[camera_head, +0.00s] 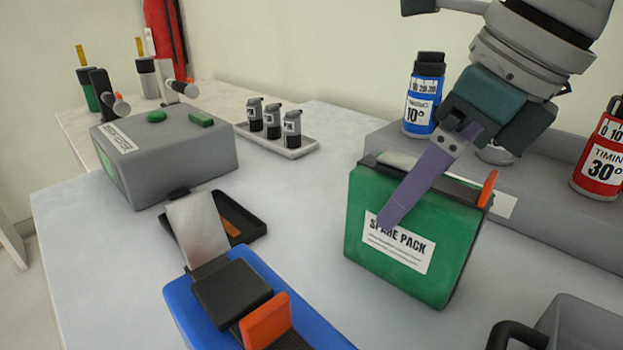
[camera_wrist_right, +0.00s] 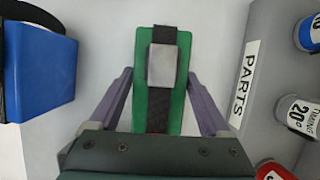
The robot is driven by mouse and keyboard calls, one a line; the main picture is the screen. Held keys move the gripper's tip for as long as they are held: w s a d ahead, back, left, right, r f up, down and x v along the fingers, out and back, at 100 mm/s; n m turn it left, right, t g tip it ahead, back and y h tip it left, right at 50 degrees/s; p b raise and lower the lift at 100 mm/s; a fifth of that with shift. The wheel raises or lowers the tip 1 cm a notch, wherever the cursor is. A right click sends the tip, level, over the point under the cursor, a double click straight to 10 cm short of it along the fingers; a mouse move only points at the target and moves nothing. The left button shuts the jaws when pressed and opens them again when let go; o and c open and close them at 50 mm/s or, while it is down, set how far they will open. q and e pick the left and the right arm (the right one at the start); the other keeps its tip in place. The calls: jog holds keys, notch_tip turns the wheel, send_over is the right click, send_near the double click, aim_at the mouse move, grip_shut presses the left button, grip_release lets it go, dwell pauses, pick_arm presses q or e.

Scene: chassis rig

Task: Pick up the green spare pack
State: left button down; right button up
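The green spare pack (camera_head: 400,225) stands upright on the grey table, with a white SPARE PACK label facing the head camera and an orange tab at its top right. My right gripper (camera_head: 415,190) comes down over it from above, and one purple finger lies in front of its labelled face. In the right wrist view the pack (camera_wrist_right: 160,75) lies between the two spread fingers of the right gripper (camera_wrist_right: 160,92), with gaps visible on both sides. The gripper is open. My left gripper is not in view.
A blue unit (camera_head: 185,305) with a black-and-orange latch stands front left. A grey box (camera_head: 165,155) and a tray of small bottles (camera_head: 295,150) are behind.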

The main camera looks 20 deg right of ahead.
grip_shut()
dwell(0.4)
jog(key=shift+r, duration=0.1)
